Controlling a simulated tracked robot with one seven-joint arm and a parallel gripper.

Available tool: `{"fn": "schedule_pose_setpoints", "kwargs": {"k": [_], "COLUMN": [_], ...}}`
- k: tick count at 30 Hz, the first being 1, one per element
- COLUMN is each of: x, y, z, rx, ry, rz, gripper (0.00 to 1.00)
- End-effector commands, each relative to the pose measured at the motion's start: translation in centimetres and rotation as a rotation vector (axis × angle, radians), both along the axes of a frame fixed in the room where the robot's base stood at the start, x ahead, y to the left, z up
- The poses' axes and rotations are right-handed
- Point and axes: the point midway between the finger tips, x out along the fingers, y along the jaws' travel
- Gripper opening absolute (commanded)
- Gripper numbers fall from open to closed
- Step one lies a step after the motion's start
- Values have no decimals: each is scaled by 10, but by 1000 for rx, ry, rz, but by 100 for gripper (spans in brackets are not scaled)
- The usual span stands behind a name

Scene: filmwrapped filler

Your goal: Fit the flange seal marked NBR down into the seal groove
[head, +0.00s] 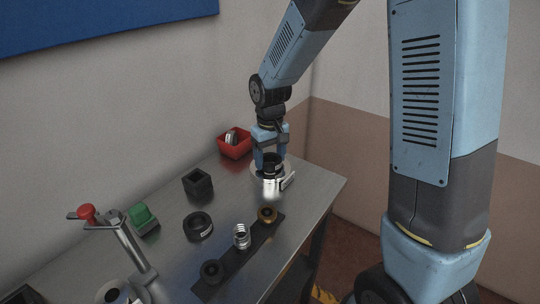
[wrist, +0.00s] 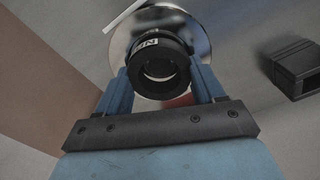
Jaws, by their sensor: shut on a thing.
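My gripper (head: 271,164) points down at the far end of the metal table, shut on a black ring-shaped seal (head: 272,170). In the wrist view the seal (wrist: 133,72) sits between the two blue fingers of my gripper (wrist: 162,78). A white label on its side shows an N at least; the rest is cut off from sight. Directly below is a shiny round metal body (head: 271,187) with a side handle; its polished face (wrist: 195,32) shows behind the seal in the wrist view. The groove is hidden, and I cannot tell whether the seal touches the metal.
Another black ring with a white label (head: 198,226) lies on the table. A black square box (head: 198,184), red bin (head: 235,147) and green object (head: 143,217) stand left. A dark strip (head: 255,246) carries a brass ring, a spring and a black ring. A red-knobbed lever stand (head: 128,245) is nearer.

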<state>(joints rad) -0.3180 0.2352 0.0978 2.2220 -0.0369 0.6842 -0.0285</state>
Motion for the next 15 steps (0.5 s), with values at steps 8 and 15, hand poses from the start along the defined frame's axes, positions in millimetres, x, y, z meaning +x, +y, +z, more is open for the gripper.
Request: {"fn": "schedule_pose_setpoints", "kwargs": {"k": [8,15], "x": [0,0], "y": [0,0], "z": [-5,-5], "rx": [0,0], "ry": [1,1], "rz": [0,0], "gripper": [70,93]}}
